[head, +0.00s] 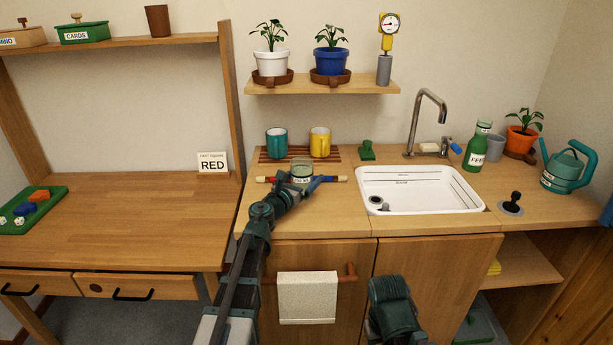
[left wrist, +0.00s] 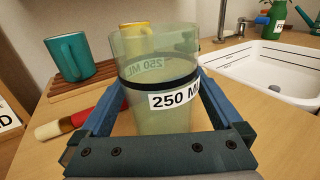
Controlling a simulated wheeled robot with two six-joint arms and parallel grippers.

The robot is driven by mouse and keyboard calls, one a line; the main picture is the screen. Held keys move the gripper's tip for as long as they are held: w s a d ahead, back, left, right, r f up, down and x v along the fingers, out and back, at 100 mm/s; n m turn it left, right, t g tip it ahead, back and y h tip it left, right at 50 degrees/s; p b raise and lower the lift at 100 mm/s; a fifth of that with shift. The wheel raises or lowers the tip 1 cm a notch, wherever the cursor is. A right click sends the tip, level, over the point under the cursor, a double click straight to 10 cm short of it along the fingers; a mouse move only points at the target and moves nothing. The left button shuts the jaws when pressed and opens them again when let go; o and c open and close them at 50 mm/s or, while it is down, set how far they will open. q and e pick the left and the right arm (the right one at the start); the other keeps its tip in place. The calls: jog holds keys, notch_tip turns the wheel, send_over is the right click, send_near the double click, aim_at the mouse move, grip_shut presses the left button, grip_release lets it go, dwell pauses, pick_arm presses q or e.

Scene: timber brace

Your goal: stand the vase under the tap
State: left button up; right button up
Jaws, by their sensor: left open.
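A clear greenish vessel with a black band and a "250 ML" label, which I take as the vase (left wrist: 160,85), stands upright on the counter in the left wrist view. It also shows in the head view (head: 302,168). My left gripper (head: 302,183) is open, its blue fingers on either side of the vase; I cannot tell whether they touch it. The metal tap (head: 424,110) arches over the back of the white sink (head: 420,206), to the right of the vase. My right arm shows at the bottom, but its gripper is not visible.
A teal mug (head: 276,142) and yellow mug (head: 320,141) stand on a slatted board behind the vase. A red-and-cream rod (head: 266,179) lies beside it.

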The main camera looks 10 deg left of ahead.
pick_arm(q)
jog(key=v, duration=1)
jog(key=shift+s, duration=0.4)
